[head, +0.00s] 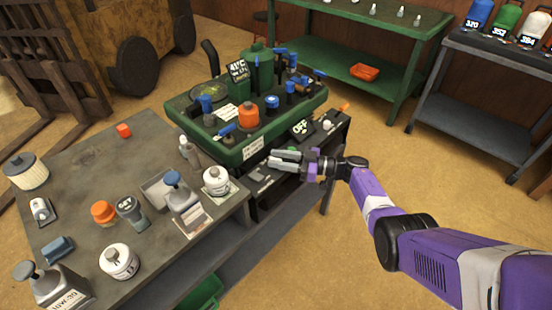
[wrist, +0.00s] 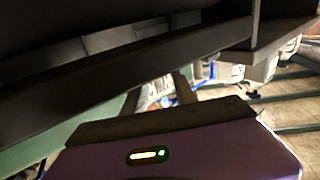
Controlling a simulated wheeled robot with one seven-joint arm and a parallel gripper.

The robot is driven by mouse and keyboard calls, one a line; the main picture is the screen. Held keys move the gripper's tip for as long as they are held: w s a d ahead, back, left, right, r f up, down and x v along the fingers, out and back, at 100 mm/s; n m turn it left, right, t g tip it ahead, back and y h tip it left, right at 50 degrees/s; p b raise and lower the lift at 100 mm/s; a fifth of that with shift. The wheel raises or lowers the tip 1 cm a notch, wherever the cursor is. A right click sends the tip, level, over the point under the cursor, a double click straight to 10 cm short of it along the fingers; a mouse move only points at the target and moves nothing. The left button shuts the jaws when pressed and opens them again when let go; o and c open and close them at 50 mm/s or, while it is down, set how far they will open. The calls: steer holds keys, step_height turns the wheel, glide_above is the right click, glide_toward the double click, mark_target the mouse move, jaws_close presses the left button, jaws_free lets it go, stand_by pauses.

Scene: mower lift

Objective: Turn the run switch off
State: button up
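A black panel (head: 262,182) with small grey parts sits below the green deck. I cannot make out for sure which part is the run switch. My gripper (head: 272,160) is just in front of this panel, its fingers pointing left and partly covering it. The fingers look parted with nothing between them. In the wrist view, dark surfaces fill the top and left, and no switch can be made out; contact cannot be told.
A grey table (head: 90,190) with bottles and jars stands at the left. An orange-red knob or cap (head: 248,115) and several blue-handled parts rise from the green deck. A green bench (head: 385,50) and a grey shelf (head: 465,95) stand behind. Floor at the right is clear.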

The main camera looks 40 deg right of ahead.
steer(key=v, duration=0.7)
stand_by(0.5)
